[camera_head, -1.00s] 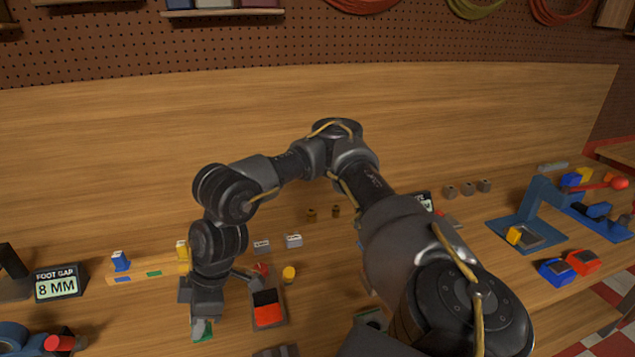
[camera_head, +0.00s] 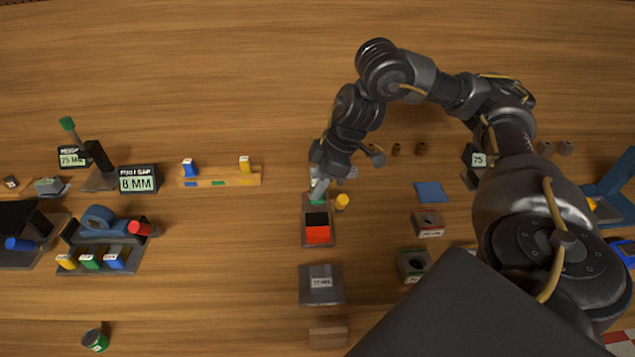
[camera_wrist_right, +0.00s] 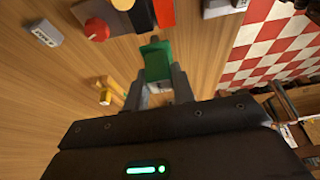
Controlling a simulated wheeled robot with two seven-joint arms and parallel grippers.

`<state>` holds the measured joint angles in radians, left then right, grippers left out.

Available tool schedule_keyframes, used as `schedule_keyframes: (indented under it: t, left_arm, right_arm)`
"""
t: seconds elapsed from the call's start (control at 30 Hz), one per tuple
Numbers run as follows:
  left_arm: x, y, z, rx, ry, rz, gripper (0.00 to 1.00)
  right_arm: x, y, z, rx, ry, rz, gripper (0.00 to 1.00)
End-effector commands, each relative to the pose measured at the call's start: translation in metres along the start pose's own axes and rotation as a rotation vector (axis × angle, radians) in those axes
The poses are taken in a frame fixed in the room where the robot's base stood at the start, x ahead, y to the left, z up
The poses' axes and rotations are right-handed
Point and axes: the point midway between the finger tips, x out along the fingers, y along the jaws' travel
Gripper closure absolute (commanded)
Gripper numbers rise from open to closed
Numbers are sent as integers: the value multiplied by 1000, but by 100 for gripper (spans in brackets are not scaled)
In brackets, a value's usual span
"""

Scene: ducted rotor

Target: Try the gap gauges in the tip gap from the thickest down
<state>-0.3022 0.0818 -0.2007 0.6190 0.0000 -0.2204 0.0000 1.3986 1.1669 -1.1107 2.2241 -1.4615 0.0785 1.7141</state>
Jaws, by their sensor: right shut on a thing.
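My right gripper (camera_head: 317,186) is shut on a green gauge (camera_head: 318,202). In the right wrist view the green gauge (camera_wrist_right: 157,62) sticks out between the two fingers (camera_wrist_right: 160,85). In the head view it shows at the far end of a tray (camera_head: 329,236) with a black and red block (camera_head: 317,230); I cannot tell whether it touches. A wooden strip (camera_head: 208,182) to the left holds a blue gauge (camera_head: 189,168) and a yellow gauge (camera_head: 244,163), with a bare green mark between them. I cannot pick out the rotor's tip gap. My left gripper is out of view.
A yellow knob (camera_head: 342,201) stands beside the tray. A grey labelled block (camera_head: 321,284) lies in front. At left are an "8 MM" sign (camera_head: 138,183) and a blue ring fixture (camera_head: 98,220) with several coloured blocks. The table between strip and grey block is clear.

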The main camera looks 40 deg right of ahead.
Motion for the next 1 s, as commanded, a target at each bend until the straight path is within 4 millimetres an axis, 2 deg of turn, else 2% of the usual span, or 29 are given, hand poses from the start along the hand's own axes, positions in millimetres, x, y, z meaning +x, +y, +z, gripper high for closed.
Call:
schedule_keyframes:
  t: [0.37,0.7,1.0]
  left_arm:
    - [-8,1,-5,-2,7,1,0]
    - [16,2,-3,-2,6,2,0]
    - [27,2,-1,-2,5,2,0]
  right_arm:
    - [-2,0,-1,1,-1,-1,98]
    - [32,0,14,1,-1,0,98]
    - [53,0,22,2,0,-1,98]
